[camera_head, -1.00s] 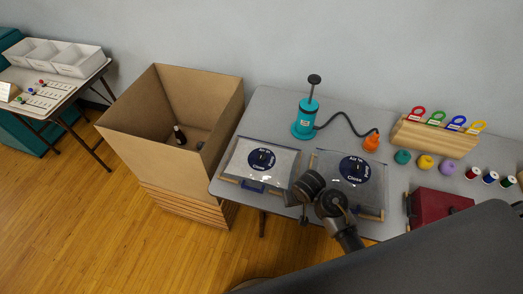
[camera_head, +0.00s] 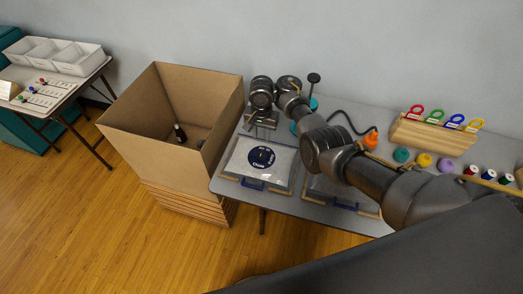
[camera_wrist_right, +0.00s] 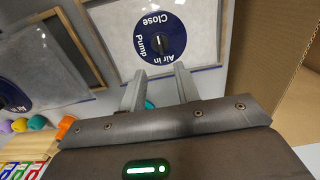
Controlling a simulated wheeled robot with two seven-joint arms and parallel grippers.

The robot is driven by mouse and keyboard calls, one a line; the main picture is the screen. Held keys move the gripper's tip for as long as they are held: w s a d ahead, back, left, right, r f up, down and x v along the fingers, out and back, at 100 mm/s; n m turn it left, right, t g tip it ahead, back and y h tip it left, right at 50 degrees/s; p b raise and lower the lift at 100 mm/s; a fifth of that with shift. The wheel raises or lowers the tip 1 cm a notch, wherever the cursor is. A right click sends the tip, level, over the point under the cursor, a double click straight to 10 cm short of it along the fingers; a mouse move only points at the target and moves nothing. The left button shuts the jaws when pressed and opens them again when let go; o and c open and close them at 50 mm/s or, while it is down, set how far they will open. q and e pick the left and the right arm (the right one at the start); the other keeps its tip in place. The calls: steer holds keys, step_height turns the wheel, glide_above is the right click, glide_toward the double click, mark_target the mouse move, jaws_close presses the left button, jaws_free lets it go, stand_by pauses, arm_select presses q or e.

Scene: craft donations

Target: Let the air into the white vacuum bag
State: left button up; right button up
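The white vacuum bag (camera_head: 284,178) lies flat on the table, the left of two bags. Its round blue dial (camera_head: 261,158) reads Air in, Pump and Close. In the wrist view the bag (camera_wrist_right: 118,15) is ahead of the fingers, and the dial (camera_wrist_right: 159,36) has a black knob whose light mark seems to face Close. My right gripper (camera_head: 259,123) is above the table at the bag's far edge, apart from the dial. Its fingers (camera_wrist_right: 160,90) are parted, with nothing between them. My left gripper is not in view.
My right arm covers much of the second, greyer bag (camera_head: 340,200) and the teal pump (camera_head: 313,103). An orange nozzle (camera_head: 371,140) is on the pump's hose. A large cardboard box (camera_head: 150,150) stands left of the table. A wooden rack (camera_head: 433,138) and spools are at right.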

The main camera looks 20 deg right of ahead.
mark_target(262, 153)
step_height(262, 153, down, 11)
steer(key=b, duration=0.5)
jaws_close()
